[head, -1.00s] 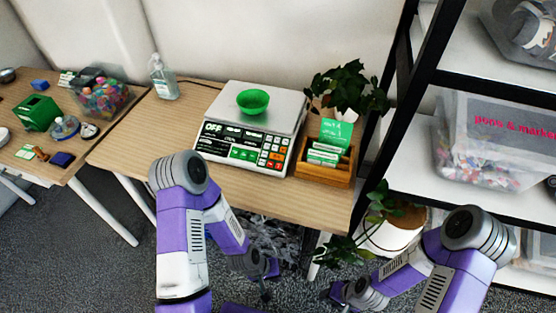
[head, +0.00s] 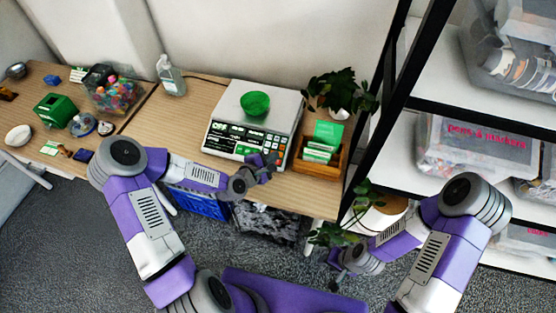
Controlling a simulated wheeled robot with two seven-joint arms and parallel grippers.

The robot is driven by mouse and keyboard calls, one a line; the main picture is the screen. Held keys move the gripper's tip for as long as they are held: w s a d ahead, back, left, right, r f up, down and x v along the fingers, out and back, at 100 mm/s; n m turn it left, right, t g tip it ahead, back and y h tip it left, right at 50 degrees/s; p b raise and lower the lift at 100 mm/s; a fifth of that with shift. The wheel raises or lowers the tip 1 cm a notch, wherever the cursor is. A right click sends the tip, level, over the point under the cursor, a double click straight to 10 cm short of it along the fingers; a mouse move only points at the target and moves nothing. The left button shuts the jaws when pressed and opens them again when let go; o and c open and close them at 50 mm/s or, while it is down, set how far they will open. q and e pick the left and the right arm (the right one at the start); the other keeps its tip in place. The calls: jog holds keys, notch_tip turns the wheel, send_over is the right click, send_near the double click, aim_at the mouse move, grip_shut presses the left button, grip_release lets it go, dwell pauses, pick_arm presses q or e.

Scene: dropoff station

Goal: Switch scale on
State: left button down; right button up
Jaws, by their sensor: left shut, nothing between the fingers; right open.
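The scale (head: 225,143) is a white box with a metal top plate, standing on the wooden table. Its black front panel shows a large OFF at the left, with green labels and a keypad. A green bowl (head: 255,103) sits on the plate. My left gripper (head: 270,161) is shut and empty at the lower right of the front panel and hides part of the keypad. I cannot tell whether it touches the scale. My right gripper (head: 334,284) is small and low in the picture, away from the table; it is open.
A wooden card box (head: 322,165) with green cards and a plant (head: 340,90) stand right of the scale. A pump bottle (head: 170,75) is at the back left. A black-framed shelf (head: 405,100) bounds the right.

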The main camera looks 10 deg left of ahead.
aim_at(278, 162)
dwell(0.3)
pick_arm(q)
jog(key=w+f+b, duration=0.1)
jog(key=f+b, duration=0.1)
jog(key=w+f+b, duration=0.1)
jog(key=f+b, duration=0.1)
jog(key=f, duration=0.1)
jog(key=w+f+b, duration=0.1)
jog(key=f+b, duration=0.1)
jog(key=shift+f, duration=0.2)
jog(key=shift+w+d+f+b, duration=0.1)
jog(key=shift+w+f+b, duration=0.15)
jog(key=shift+f+b, duration=0.15)
dwell(1.7)
jog(key=shift+w+f+b, duration=0.2)
jog(key=shift+f+b, duration=0.2)
jog(key=shift+b, duration=0.1)
jog(key=shift+w+f+b, duration=0.15)
jog(key=shift+f+b, duration=0.15)
jog(key=shift+b, duration=0.05)
dwell(0.5)
jog(key=shift+r, duration=0.1)
jog(key=shift+s+r+p, duration=0.35)
jog(key=shift+r+p, duration=0.2)
jog(key=shift+r, duration=0.1)
